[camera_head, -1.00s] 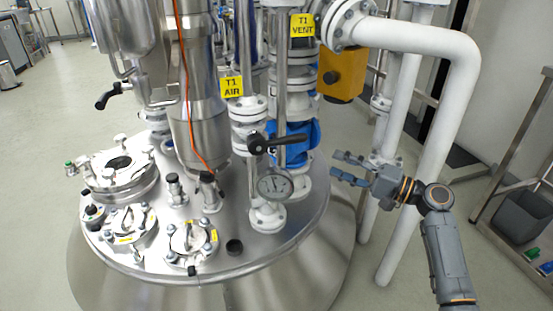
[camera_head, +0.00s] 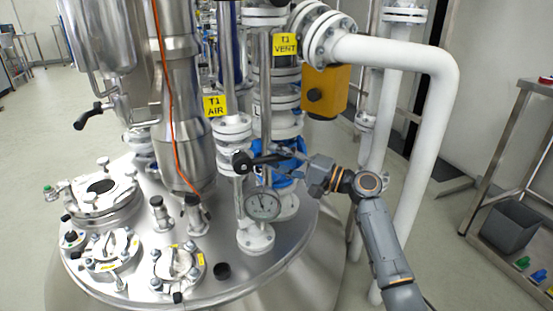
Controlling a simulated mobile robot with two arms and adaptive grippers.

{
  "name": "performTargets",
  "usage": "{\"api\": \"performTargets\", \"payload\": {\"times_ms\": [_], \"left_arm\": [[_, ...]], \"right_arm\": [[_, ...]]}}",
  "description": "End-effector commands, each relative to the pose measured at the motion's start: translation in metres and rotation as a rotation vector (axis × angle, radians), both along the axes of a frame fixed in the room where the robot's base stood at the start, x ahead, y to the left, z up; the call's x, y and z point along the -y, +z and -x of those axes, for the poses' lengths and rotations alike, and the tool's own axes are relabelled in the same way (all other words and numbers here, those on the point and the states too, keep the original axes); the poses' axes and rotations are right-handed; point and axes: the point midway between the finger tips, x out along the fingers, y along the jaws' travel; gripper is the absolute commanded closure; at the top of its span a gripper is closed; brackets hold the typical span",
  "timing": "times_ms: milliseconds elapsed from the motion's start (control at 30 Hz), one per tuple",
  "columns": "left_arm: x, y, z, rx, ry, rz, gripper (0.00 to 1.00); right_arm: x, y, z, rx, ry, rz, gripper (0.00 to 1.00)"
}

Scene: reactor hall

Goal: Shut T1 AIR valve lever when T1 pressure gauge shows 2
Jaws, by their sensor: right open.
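The T1 AIR valve lever (camera_head: 264,159) is a black handle at the white-flanged pipe under the yellow T1 AIR label (camera_head: 215,106). It points to the right, roughly horizontal in the picture. The T1 pressure gauge (camera_head: 262,205) is a round white dial just below the lever. Its dark needle points about straight up; the numbers are too small to read. My right gripper (camera_head: 287,160) is open, its fingers pointing left at the free end of the lever. I cannot tell whether they touch it. My left gripper is not in view.
A blue valve body (camera_head: 290,158) stands behind my right gripper. A yellow box (camera_head: 326,92) and the T1 VENT label (camera_head: 285,44) are above it. Thick white pipes (camera_head: 437,130) rise right of my right arm. An orange cable (camera_head: 166,100) hangs at left. Hatches cover the steel tank lid.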

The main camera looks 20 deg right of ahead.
Motion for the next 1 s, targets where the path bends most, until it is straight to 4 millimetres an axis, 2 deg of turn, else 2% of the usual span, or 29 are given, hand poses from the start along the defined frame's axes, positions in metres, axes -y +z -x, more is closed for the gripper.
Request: {"api": "performTargets", "payload": {"times_ms": [333, 367, 500, 567, 1000], "left_arm": [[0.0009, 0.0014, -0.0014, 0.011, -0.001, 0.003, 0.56], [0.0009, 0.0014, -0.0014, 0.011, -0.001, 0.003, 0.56], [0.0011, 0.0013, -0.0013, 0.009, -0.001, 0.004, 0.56], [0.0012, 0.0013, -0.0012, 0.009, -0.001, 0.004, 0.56], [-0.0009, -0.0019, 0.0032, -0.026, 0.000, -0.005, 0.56]], "right_arm": [[-0.0032, 0.0009, -0.0033, 0.001, -0.001, 0.000, 0.56], [-0.0032, 0.0009, -0.0032, 0.001, -0.001, 0.000, 0.60], [-0.0032, 0.0008, -0.0031, 0.001, -0.001, 0.000, 0.89], [-0.0031, 0.0007, -0.0031, 0.001, -0.001, 0.000, 1.00], [-0.0030, 0.0026, -0.0030, 0.000, -0.001, 0.014, 1.00]]}}
